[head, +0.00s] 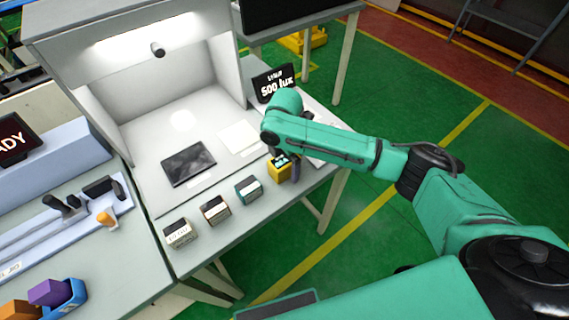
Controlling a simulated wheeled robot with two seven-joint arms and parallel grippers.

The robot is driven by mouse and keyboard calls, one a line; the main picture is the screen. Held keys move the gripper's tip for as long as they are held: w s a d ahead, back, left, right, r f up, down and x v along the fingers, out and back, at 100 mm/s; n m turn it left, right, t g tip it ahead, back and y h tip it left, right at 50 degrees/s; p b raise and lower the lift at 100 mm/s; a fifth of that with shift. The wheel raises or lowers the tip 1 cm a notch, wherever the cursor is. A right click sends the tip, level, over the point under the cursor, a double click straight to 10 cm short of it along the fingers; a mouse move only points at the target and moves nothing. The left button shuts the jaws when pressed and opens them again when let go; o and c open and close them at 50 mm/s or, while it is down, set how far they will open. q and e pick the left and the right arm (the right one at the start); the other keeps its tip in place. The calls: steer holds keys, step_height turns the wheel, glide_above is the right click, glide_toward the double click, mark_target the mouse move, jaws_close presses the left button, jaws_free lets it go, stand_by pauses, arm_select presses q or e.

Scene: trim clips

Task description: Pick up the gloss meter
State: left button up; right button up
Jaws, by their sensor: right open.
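A yellow block-like device with a small lit display, apparently the gloss meter (279,172), stands near the front right of the light booth's table. My right gripper (291,167) is at it, pointing down from the teal arm. A dark finger shows along the device's right side. The arm's wrist hides the rest of the gripper and part of the device's top. The gripper is open; whether a finger touches the device I cannot tell. My left gripper is not in view.
A dark panel (188,164) and a white sheet (239,138) lie behind. A "500 lux" display (274,82) stands at the back right.

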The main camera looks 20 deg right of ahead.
steer(key=shift+w, duration=0.15)
steer(key=c, duration=1.3)
jaws_close()
steer(key=shift+r, duration=0.1)
